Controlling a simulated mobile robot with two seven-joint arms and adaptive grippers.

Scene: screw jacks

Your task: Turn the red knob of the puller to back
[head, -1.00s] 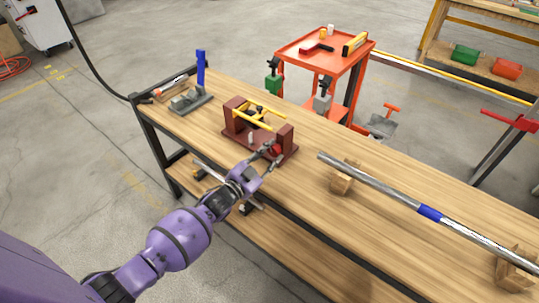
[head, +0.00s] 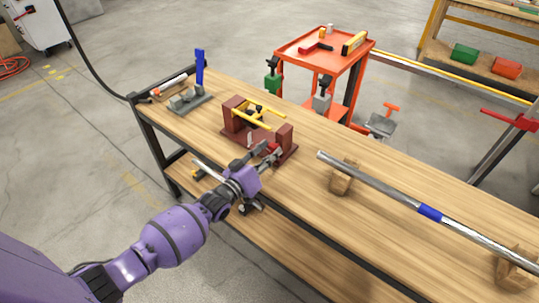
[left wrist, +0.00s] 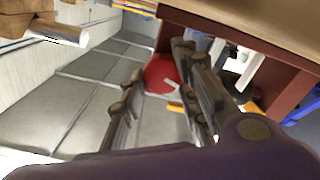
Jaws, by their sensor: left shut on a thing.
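The puller is a dark red frame (head: 232,117) with yellow bars (head: 250,115), standing on the wooden bench near its front edge. Its red knob (head: 271,148) is at the end facing me, partly covered by my left gripper (head: 267,153). The left wrist view shows the round red knob (left wrist: 160,72) between the two dark fingers of the left gripper (left wrist: 158,62). The left gripper is shut on the knob. The far side of the knob is hidden. My right gripper is in neither view.
A steel bar with a blue band (head: 430,212) lies on wooden blocks to the right. A red cart (head: 350,60) is behind. Bare bench top lies right of the puller.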

